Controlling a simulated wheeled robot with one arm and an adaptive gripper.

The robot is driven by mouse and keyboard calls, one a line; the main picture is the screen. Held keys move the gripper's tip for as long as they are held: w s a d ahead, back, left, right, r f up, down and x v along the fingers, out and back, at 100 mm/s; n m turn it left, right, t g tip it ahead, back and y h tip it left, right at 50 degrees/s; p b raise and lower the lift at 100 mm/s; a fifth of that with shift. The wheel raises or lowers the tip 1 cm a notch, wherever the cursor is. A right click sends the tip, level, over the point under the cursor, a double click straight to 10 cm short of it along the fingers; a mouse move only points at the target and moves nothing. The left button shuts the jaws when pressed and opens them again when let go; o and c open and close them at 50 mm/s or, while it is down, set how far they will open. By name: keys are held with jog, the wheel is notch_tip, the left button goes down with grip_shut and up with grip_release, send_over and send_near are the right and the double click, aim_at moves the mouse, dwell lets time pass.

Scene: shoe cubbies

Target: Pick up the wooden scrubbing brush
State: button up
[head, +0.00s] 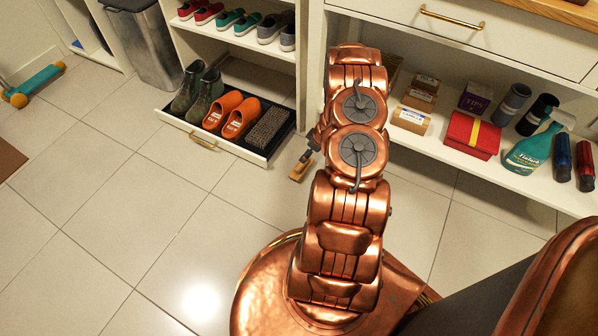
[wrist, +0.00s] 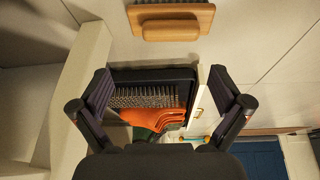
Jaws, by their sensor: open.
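The wooden scrubbing brush (head: 300,167) lies on the floor tiles just right of the open drawer's front corner in the head view. In the wrist view the brush (wrist: 172,24) is at the top, light wood with a raised grip and dark bristles along its far edge. My gripper (wrist: 160,80) is open and empty, its two dark fingers spread wide. The brush is beyond the fingertips, not between them. In the head view my arm hides most of the gripper; only a dark part (head: 313,147) shows close to the brush.
A pulled-out low drawer (head: 207,141) holds green boots (head: 197,92), orange shoes (head: 231,116) and a grey bristly block (head: 267,127). A shelf on the right bears boxes (head: 472,136) and a teal spray bottle (head: 532,150). Floor at the front left is clear.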

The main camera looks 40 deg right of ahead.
aim_at(301, 164)
jog(key=shift+y, duration=0.3)
jog(key=shift+w+a+f+b, duration=0.1)
jog(key=shift+a+f+b, duration=0.15)
jog(key=shift+f, duration=0.65)
jog(key=shift+w+a+f+b, duration=0.15)
jog(key=shift+f+b, duration=0.2)
jog(key=shift+f, duration=0.55)
jog(key=shift+w+a+f+b, duration=0.1)
jog(key=shift+a+f+b, duration=0.15)
jog(key=shift+f, duration=0.65)
jog(key=b+x, duration=0.2)
jog(key=x, duration=0.2)
jog(key=shift+w, duration=0.25)
jog(key=shift+a, duration=0.1)
jog(key=c, duration=1)
notch_tip(301, 164, up, 3)
jog(key=shift+r+p, duration=0.2)
jog(key=shift+p, duration=0.75)
jog(key=shift+s+a+r, duration=0.15)
jog(key=shift+a, duration=0.1)
jog(key=s+a, duration=0.3)
jog(key=s+a+p, duration=0.1)
jog(key=s+a, duration=0.3)
jog(key=s+a+r+p, duration=0.1)
jog(key=s+a, duration=0.2)
jog(key=s, duration=0.1)
jog(key=shift+s+a+r, duration=0.1)
jog(key=shift+s+a, duration=0.05)
jog(key=shift+a, duration=0.15)
